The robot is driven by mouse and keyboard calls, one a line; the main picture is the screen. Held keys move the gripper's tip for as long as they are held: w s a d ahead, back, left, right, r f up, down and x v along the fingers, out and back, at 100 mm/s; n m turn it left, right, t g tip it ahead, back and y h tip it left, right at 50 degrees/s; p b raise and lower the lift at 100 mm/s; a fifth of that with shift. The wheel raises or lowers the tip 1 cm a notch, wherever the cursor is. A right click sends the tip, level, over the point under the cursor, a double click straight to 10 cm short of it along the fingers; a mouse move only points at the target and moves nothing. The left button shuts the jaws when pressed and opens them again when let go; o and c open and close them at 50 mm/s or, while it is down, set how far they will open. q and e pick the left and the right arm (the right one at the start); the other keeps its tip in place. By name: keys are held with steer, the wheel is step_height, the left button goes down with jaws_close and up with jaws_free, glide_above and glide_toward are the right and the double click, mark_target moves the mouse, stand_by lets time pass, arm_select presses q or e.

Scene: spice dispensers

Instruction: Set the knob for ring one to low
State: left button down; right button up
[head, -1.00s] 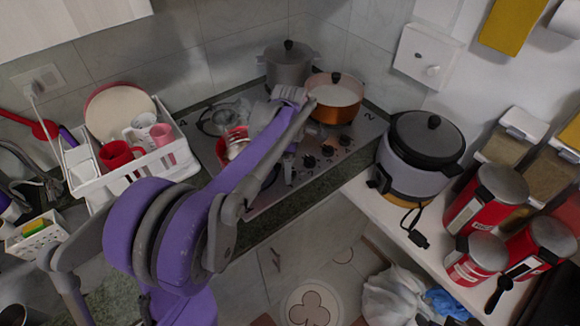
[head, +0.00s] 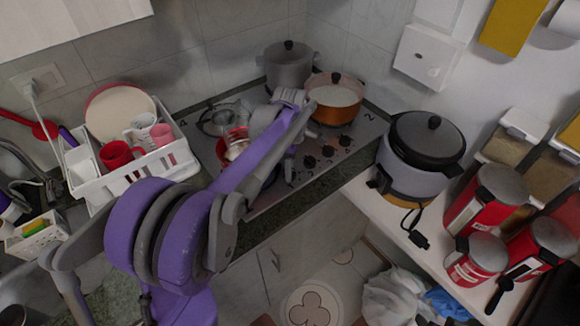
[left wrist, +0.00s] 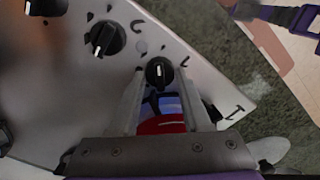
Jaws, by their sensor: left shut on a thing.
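In the left wrist view, the end black knob (left wrist: 159,72) on the pale stove panel sits between the tips of my left gripper (left wrist: 158,76). A finger lies along each side of it, and the gripper is shut on it. The knob's white mark runs nearly up and down the picture. A printed 1 (left wrist: 236,111) is on the panel to the lower right. In the head view my left gripper (head: 290,170) is at the stove's front left edge, mostly hidden by my wrist. My right gripper is not in view.
More black knobs (left wrist: 107,39) line the panel beside the held one. On the stove (head: 345,150) stand an orange pot (head: 335,108) and a grey pot (head: 288,68). A white dish rack (head: 95,185) is at left and a cooker (head: 412,165) at right.

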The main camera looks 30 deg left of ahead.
arm_select(q)
steer(key=shift+m, duration=1.3)
steer(key=shift+c, duration=1.8)
jaws_free()
steer(key=shift+r, duration=0.1)
step_height(320, 180, up, 11)
steer(key=shift+f, duration=0.2)
steer(key=s+d+f+m+t, duration=0.2)
steer(key=s+d+f+m, duration=0.3)
steer(key=s+m, duration=0.4)
steer(key=s+d+f+m+t, duration=0.3)
steer(key=s+d+f+m, duration=0.2)
steer(key=s+m, duration=0.5)
step_height(320, 180, down, 2)
steer(key=shift+s+d+f, duration=0.15)
steer(key=shift+s+d, duration=0.25)
steer(key=shift+s, duration=0.55)
